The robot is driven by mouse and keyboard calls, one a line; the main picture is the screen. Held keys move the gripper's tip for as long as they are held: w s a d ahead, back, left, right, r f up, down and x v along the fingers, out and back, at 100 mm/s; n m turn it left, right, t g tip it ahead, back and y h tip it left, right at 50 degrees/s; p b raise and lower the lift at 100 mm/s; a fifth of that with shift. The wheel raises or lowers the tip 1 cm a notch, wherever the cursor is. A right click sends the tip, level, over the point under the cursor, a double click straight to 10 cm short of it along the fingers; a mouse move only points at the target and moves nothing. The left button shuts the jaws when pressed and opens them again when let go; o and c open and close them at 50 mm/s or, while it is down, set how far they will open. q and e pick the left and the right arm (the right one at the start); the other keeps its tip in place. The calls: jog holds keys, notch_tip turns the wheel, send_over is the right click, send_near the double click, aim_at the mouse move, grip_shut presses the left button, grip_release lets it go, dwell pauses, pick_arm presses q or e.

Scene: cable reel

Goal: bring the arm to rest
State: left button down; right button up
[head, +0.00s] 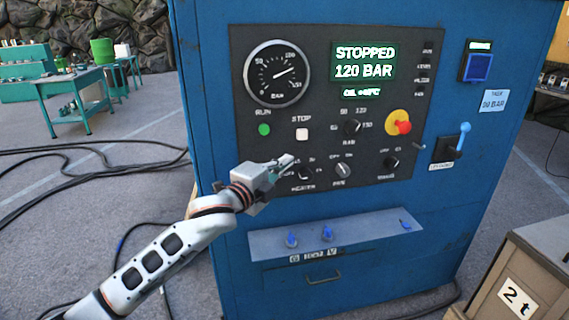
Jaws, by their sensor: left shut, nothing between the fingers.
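My left arm (170,255) comes in from the lower left, stretched out toward the blue control cabinet. My left gripper (288,160) is shut and empty, its fingertips in front of the dark control panel (400,140), below the white STOP button (302,134). It overlaps the area near the HEATER knob (305,172), which it partly hides. I cannot tell whether the fingertips touch the panel. The display (364,62) reads STOPPED, 120 BAR. My right gripper is not in view.
The blue cabinet (210,100) fills the middle, with a pressure gauge (277,74), a red-and-yellow knob (402,127), a blue-handled lever (463,138) and a lower shelf (370,232). A box marked 2 t (520,296) stands at lower right. Cables (80,150) lie on the floor at left.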

pick_arm(q)
jog(key=shift+f, duration=0.15)
jog(key=s+a+f+n+g+y, duration=0.15)
jog(key=s+f+n, duration=0.45)
jog(key=f, duration=0.7)
jog(key=s+a+f+n+g+y, duration=0.1)
jog(key=s+a+f+n, duration=0.25)
jog(key=s+f, duration=0.65)
jog(key=s+a+f+n+g+y, duration=0.1)
jog(key=s+a+f+n, duration=0.3)
jog(key=s+f, duration=0.6)
jog(key=s+a+f+n+g+y, duration=0.1)
jog(key=s+a+f+n, duration=0.3)
jog(key=s+f, duration=0.6)
jog(key=shift+s+a+n+g+y, duration=0.35)
jog(key=shift+s+a+n+y, duration=0.1)
jog(key=shift+s+n, duration=0.25)
jog(key=shift+w, duration=0.1)
